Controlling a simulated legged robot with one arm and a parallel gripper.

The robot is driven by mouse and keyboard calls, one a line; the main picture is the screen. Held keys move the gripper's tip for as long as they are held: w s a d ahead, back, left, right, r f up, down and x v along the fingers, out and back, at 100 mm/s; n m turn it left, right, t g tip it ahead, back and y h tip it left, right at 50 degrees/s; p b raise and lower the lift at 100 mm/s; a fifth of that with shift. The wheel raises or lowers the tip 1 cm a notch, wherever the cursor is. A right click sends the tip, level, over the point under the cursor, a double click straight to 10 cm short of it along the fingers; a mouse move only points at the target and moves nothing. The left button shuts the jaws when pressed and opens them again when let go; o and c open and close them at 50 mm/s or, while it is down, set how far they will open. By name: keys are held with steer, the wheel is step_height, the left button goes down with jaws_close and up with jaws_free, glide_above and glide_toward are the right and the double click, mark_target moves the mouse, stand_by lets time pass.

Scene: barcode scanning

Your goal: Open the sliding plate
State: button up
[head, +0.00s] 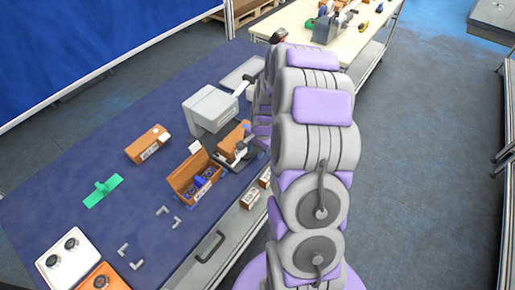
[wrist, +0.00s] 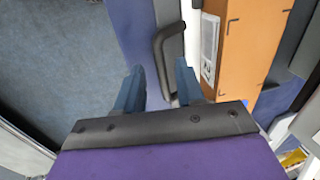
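A dark grey, bar-shaped handle (wrist: 165,52) shows in the wrist view, beside a pale edge. I take it for the sliding plate's handle; the plate itself is not clearly visible. My gripper (wrist: 158,72) has its two blue fingers spread, with the lower end of the handle between them in the picture. I cannot tell if the fingers touch it. In the head view my own arm hides the gripper. An orange-brown box (wrist: 236,50) with a white label and black corner marks stands just right of the handle.
In the head view, a blue-topped table (head: 110,225) carries a grey box-shaped device (head: 209,108), a brown carton (head: 148,144), an open brown box (head: 183,178) and a green piece (head: 103,191). A drawer handle (head: 210,246) is on its front. The floor (head: 420,130) at right is clear.

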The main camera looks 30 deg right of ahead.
steer(key=shift+a+r, duration=0.15)
steer(key=shift+r, duration=0.05)
step_height(320, 180, up, 16)
steer(key=s+d+p, duration=0.1)
steer(key=s+p, duration=0.2)
steer(key=shift+d+r, duration=0.25)
steer(key=shift+d, duration=0.15)
steer(key=shift+d, duration=0.1)
steer(key=s+a+r+n+g, duration=0.1)
steer(key=s+a+r+n, duration=0.35)
steer(key=s+a, duration=0.5)
steer(key=s+a+r+n+g, duration=0.25)
steer(key=s+a+n, duration=0.25)
steer(key=s+a, duration=0.4)
steer(key=s+a+n, duration=0.3)
steer(key=s+n, duration=0.1)
steer(key=s, duration=0.5)
steer(key=shift+s+a+h, duration=0.3)
steer(key=shift+s+h, duration=0.1)
